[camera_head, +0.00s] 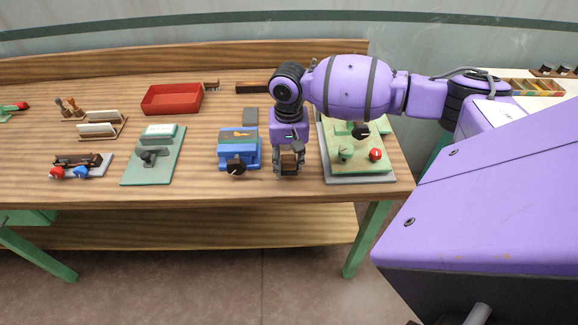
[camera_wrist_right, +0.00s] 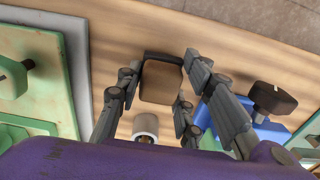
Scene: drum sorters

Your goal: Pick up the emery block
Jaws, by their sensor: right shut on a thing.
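The emery block (camera_wrist_right: 161,82) is a small tan-brown block with a dark edge. In the right wrist view it sits between the fingers of my right gripper (camera_wrist_right: 160,70), which is shut on it. In the head view my right gripper (camera_head: 289,168) points down near the front of the bench, with the brown block (camera_head: 290,160) partly hidden between its fingers. I cannot tell whether the block touches the bench top. My left gripper is not in view.
A blue vise-like fixture (camera_head: 239,150) with a dark knob stands just left of the gripper. A green plate fixture (camera_head: 356,165) on a grey base stands just right. A pale roll (camera_wrist_right: 145,127) lies near the fingers. A red tray (camera_head: 172,99) is farther back.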

